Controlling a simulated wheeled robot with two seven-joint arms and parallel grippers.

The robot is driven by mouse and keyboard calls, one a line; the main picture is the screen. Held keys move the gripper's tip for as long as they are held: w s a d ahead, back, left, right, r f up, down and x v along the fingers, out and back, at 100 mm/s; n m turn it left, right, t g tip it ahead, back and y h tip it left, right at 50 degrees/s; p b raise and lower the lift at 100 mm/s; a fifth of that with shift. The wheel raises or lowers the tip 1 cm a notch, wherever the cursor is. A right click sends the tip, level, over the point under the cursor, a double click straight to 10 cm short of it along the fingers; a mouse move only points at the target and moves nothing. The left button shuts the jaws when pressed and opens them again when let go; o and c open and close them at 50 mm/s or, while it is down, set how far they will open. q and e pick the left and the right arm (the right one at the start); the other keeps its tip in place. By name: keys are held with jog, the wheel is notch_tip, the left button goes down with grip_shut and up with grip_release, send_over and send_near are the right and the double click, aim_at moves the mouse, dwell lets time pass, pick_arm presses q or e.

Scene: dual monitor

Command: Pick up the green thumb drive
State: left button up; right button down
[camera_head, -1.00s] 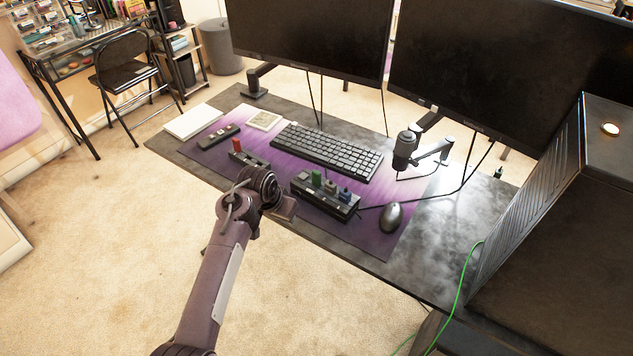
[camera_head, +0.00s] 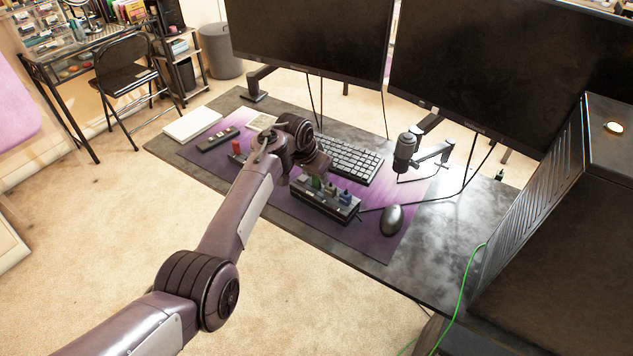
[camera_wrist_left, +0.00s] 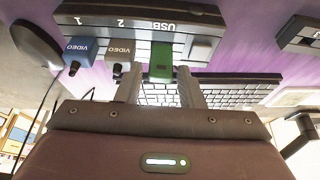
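The green thumb drive (camera_head: 316,183) stands upright in a black USB hub (camera_head: 322,206) on the purple mat; it also shows in the left wrist view (camera_wrist_left: 161,60), with the hub (camera_wrist_left: 150,18) behind it. My left gripper (camera_head: 317,170) is over the hub, close to the green drive. In the left wrist view its two fingers (camera_wrist_left: 159,80) are apart, one on each side of the drive's near end, with gaps visible. A blue plug (camera_wrist_left: 80,55), a beige plug (camera_wrist_left: 119,52) and a white plug (camera_wrist_left: 201,48) flank it. My right gripper is not in view.
A keyboard (camera_head: 352,160) lies behind the hub and a mouse (camera_head: 391,219) lies to its right. A microphone (camera_head: 404,151), two monitors (camera_head: 310,40) and a large black case (camera_head: 560,225) stand around. A red item (camera_head: 236,147) is left of my wrist.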

aim_at(318, 180)
pick_arm(q)
jog(key=x, duration=0.2)
jog(key=shift+w+d+f+b, duration=0.1)
jog(key=shift+w+f+b, duration=0.1)
jog(key=shift+f+b, duration=0.2)
jog(key=shift+s+f, duration=0.15)
jog(key=shift+s, duration=0.1)
jog(key=shift+f, duration=0.2)
jog(key=c, duration=0.7)
grip_shut()
jog(key=shift+w, duration=0.1)
